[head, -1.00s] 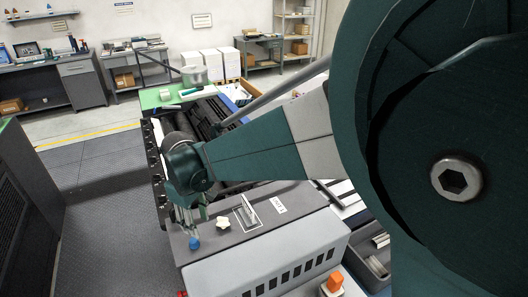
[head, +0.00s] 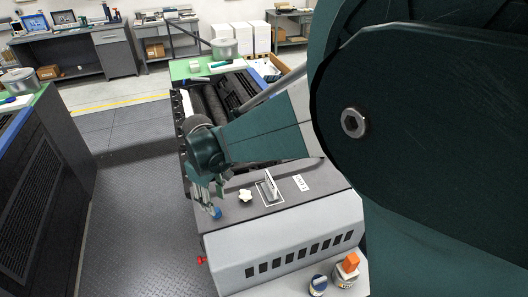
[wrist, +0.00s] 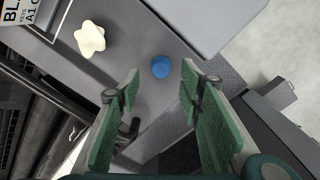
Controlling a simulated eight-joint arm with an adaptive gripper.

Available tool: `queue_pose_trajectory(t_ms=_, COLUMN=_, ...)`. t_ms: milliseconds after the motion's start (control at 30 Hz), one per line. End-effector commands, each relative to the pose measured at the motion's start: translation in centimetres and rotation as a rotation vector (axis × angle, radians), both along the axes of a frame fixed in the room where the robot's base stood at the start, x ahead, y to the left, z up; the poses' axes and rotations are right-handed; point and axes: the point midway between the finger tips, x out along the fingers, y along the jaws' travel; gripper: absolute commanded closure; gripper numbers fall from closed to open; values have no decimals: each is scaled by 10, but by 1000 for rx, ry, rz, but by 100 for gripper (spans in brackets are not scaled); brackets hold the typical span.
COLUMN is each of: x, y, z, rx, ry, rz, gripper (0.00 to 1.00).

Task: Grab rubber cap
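A small round blue cap (head: 217,213), which looks like the rubber cap, sits on the grey top of the machine near its left front corner. It also shows in the wrist view (wrist: 161,67), upper middle. My gripper (head: 207,196) points down just above and beside the cap in the head view. In the wrist view, its two green-padded fingers (wrist: 160,86) are spread wide. The cap appears between and a little beyond the fingertips, apart from both. Nothing is held.
A cream star-shaped knob (head: 245,195) stands right of the cap, and a metal bracket (head: 270,187) farther right. A blue-lidded jar (head: 318,285) and an orange-topped container (head: 347,270) stand at the front. Black rollers (head: 215,108) lie behind. Open floor (head: 150,215) is to the left.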

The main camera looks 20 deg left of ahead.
Motion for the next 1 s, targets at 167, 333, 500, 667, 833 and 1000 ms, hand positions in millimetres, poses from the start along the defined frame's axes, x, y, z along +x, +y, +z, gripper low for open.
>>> queue_pose_trajectory(t_ms=167, x=0, y=0, z=-2, rx=0, ry=0, rz=0, gripper=63)
queue_pose_trajectory(t_ms=333, x=0, y=0, z=-2, rx=0, ry=0, rz=0, gripper=63)
queue_pose_trajectory(t_ms=500, x=0, y=1, z=-8, rx=0, ry=0, rz=0, gripper=63)
queue_pose_trajectory(t_ms=667, x=0, y=2, z=-22, rx=0, ry=0, rz=0, gripper=63)
queue_pose_trajectory(t_ms=833, x=0, y=3, z=-40, rx=0, ry=0, rz=0, gripper=63)
queue_pose_trajectory(t_ms=1000, x=0, y=3, z=-52, rx=0, ry=0, rz=0, gripper=63)
